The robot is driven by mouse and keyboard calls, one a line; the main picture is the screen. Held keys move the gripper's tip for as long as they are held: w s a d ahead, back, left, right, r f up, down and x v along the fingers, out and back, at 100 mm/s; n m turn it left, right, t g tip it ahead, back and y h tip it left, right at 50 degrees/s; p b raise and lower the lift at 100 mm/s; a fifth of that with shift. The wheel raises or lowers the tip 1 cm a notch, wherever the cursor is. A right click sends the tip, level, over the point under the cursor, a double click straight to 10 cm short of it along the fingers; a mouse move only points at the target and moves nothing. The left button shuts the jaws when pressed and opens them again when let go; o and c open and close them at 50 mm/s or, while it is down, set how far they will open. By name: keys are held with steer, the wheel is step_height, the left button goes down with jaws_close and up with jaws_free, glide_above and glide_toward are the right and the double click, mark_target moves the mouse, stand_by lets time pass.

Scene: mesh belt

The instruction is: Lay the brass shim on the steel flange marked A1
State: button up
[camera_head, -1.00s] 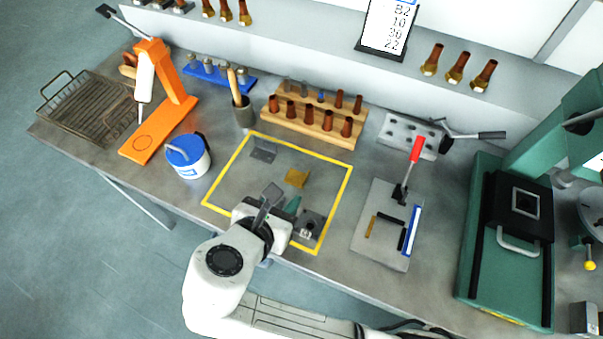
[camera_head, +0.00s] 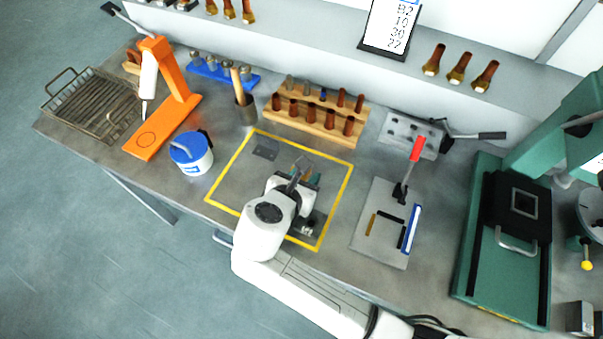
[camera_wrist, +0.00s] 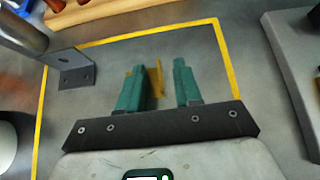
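The brass shim (camera_wrist: 159,76) is a small bent yellow piece on the bench inside the yellow outline. In the wrist view it shows between the green fingers of my gripper (camera_wrist: 164,80), closer to the left finger, which hides part of it. A gap shows between the shim and the right finger, so my gripper is open. In the head view my gripper (camera_head: 304,178) covers most of the shim. The steel flange (camera_head: 308,227) is a dark square block near the front right of the outline, partly hidden by my wrist. I cannot read its marking clearly.
A grey angle bracket (camera_head: 265,151) lies inside the outline at back left; it also shows in the wrist view (camera_wrist: 70,68). A wooden rack (camera_head: 318,122) stands behind. A blue-lidded tub (camera_head: 190,153) is left, and a toggle-clamp plate (camera_head: 372,250) is right.

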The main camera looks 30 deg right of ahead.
jaws_close()
steer(key=shift+r, duration=0.2)
stand_by(0.5)
